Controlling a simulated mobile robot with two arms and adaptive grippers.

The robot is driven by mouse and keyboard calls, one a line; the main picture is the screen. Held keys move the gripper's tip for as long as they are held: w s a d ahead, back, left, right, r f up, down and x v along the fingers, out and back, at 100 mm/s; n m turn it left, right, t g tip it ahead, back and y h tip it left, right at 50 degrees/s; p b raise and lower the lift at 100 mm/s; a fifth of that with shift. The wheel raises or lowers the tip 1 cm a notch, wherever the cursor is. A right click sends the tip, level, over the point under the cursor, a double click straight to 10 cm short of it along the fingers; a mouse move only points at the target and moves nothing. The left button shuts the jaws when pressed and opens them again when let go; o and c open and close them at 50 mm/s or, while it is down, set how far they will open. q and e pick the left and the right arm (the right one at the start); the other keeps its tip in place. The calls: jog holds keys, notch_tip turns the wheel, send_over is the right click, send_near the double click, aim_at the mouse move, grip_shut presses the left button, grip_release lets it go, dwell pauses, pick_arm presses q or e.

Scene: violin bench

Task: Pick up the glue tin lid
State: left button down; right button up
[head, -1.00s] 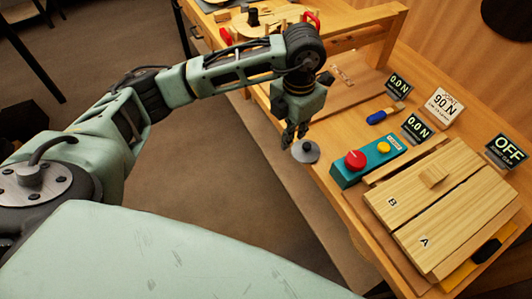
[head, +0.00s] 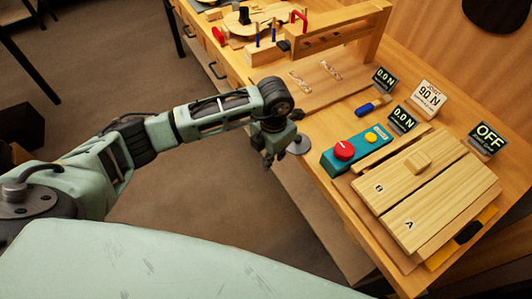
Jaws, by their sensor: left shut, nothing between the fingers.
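A small grey round lid with a dark knob (head: 300,145) lies at the bench's near left edge, left of the teal button box. I take it to be the glue tin lid; no tin can be made out. My left gripper (head: 268,161) points down just left of the lid, beyond the bench edge in the picture. It is shut and empty, apart from the lid as far as I can tell. Part of my wrist covers the lid's left side. My right gripper is out of view.
The teal button box (head: 355,151) with red and yellow buttons stands right of the lid. Wooden boards marked A and B (head: 425,195), a blue-handled brush (head: 372,106) and several small displays lie farther right. A wooden rack (head: 335,32) stands behind.

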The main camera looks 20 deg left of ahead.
aim_at(297, 141)
pick_arm(q)
jog(key=shift+w+d, duration=0.4)
jog(key=shift+w, duration=0.3)
jog(key=shift+w+d+b, duration=0.35)
jog(key=shift+w+b, duration=0.45)
jog(key=shift+b, duration=0.05)
